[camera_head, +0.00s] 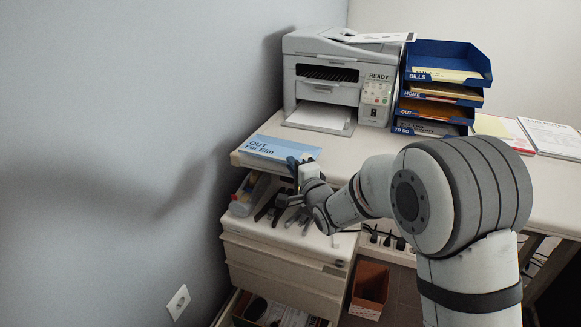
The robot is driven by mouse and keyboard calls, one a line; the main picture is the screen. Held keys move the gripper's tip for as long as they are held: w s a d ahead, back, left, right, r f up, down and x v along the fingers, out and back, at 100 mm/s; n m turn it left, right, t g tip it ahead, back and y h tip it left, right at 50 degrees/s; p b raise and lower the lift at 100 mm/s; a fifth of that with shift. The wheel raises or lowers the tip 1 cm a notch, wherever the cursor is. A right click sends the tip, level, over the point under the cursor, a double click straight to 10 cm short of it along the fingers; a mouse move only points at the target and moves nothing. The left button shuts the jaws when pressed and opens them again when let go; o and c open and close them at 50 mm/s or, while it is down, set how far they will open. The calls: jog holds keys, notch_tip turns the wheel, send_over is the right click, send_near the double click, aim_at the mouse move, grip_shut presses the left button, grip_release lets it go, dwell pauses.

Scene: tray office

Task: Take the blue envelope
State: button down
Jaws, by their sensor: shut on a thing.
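The blue envelope (276,149), marked "OUT For Elin", is at the left front corner of the desk, in front of the printer. It looks flat, with its front edge near the desk's edge. My gripper (296,163) is at the envelope's right front corner and is shut on it. The fingertips are small and partly hidden by the wrist. I cannot tell whether the envelope is raised off the desk.
A printer (338,75) stands behind the envelope. A blue stacked letter tray (440,85) with labelled levels is right of it. Papers (550,138) lie at the desk's right. The wall is close on the left.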

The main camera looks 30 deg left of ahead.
jog(key=s+d+r, duration=0.5)
jog(key=s+d, duration=0.3)
jog(key=d, duration=0.3)
jog(key=shift+s+p, duration=0.3)
jog(key=shift+s, duration=0.05)
